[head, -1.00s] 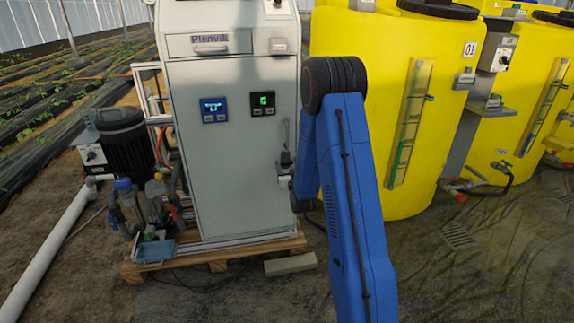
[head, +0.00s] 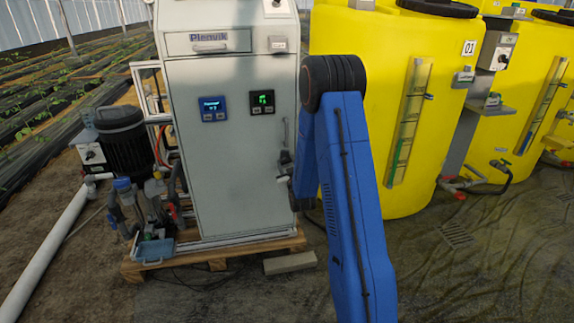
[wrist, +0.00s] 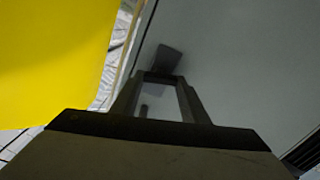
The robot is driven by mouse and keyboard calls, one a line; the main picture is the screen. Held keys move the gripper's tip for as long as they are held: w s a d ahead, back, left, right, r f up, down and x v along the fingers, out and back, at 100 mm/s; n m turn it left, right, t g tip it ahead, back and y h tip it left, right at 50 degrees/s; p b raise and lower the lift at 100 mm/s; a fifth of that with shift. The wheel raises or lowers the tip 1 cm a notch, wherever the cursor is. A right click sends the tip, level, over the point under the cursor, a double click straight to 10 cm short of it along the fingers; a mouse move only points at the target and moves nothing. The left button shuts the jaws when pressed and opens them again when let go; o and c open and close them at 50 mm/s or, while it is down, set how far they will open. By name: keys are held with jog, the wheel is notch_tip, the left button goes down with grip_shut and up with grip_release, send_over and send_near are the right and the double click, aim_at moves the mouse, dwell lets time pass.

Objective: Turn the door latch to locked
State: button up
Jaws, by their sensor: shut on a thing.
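The door latch (wrist: 168,59) shows in the wrist view as a dark, flared piece against the grey cabinet door. My gripper (wrist: 162,77) has its two fingertips closed at the near end of this piece, shut on it. In the head view a small dark part (head: 285,157) sits near the right edge of the cabinet door (head: 225,165), beside my arm. My arm covers most of the gripper there, and the latch's exact angle cannot be told.
A slim vertical handle (head: 285,131) is on the door above the dark part. A yellow tank (head: 390,60) stands close to the right of the cabinet. A pump with piping (head: 122,140) is at the left. A wooden pallet (head: 215,258) lies underneath.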

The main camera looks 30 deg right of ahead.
jog(key=n, duration=0.7)
jog(key=shift+a+f, duration=0.1)
jog(key=shift+a, duration=0.05)
jog(key=n, duration=0.4)
jog(key=shift+f+n, duration=0.1)
jog(key=shift+n, duration=1.8)
jog(key=o, duration=1.1)
jog(key=shift+c, duration=0.2)
jog(key=shift+s, duration=0.1)
